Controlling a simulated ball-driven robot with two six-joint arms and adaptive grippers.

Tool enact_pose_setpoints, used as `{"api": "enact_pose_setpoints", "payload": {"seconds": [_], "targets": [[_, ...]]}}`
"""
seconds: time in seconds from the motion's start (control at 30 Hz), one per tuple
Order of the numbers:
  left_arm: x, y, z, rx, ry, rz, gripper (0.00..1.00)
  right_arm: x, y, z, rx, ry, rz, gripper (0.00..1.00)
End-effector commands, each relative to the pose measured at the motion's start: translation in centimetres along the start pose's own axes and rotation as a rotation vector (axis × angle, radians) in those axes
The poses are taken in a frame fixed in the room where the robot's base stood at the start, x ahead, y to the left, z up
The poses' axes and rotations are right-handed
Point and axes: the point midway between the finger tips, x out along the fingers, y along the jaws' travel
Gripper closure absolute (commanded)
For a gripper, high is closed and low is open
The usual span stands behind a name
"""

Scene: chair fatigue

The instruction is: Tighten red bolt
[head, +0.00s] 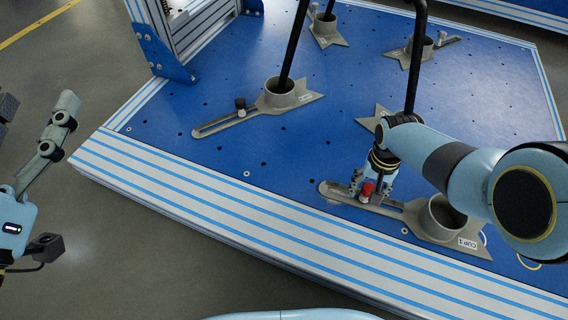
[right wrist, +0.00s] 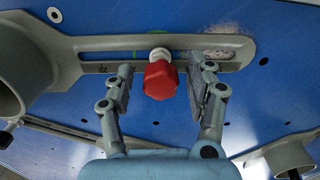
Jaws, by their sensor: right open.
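The red bolt (head: 367,190) stands on the slotted arm of the grey cup bracket marked CUP 1 (head: 440,222), near the front edge of the blue plate. In the right wrist view the red bolt (right wrist: 160,80) has a faceted head over a pale washer at the slot. My right gripper (head: 362,188) is at the bolt. In the right wrist view its open fingers (right wrist: 163,85) stand on either side of the red head, with gaps visible on both sides. My left gripper (head: 66,104) is off the plate at the left, away from the bolt; its jaw state is unclear.
Other grey cup brackets stand on the blue plate (head: 220,165), one with a black knob (head: 240,103). Black chair legs (head: 295,45) rise from the cups. A blue upright frame (head: 165,55) stands at the back left. The striped front edge (head: 250,215) is bare.

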Motion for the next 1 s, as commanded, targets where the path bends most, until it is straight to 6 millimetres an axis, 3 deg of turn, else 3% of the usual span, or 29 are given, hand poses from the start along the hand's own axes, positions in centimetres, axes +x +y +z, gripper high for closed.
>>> {"api": "enact_pose_setpoints", "payload": {"seconds": [0.37, 0.63, 0.87, 1.0], "targets": [[0.00, 0.00, 0.00, 0.000, 0.000, 0.000, 0.39, 0.00, 0.01, -0.01, -0.016, 0.000, 0.000, 0.44], [0.07, -0.03, -0.24, 0.000, 0.003, 0.000, 0.39, -0.04, 0.00, -0.08, -0.320, -0.001, 0.000, 0.44], [0.06, -0.03, -0.23, 0.000, 0.002, 0.000, 0.39, 0.00, 0.01, -0.05, -0.360, -0.001, 0.000, 0.44], [0.06, -0.03, -0.23, 0.000, 0.002, 0.000, 0.39, 0.01, 0.02, -0.04, -0.358, -0.002, 0.000, 0.60]]}}
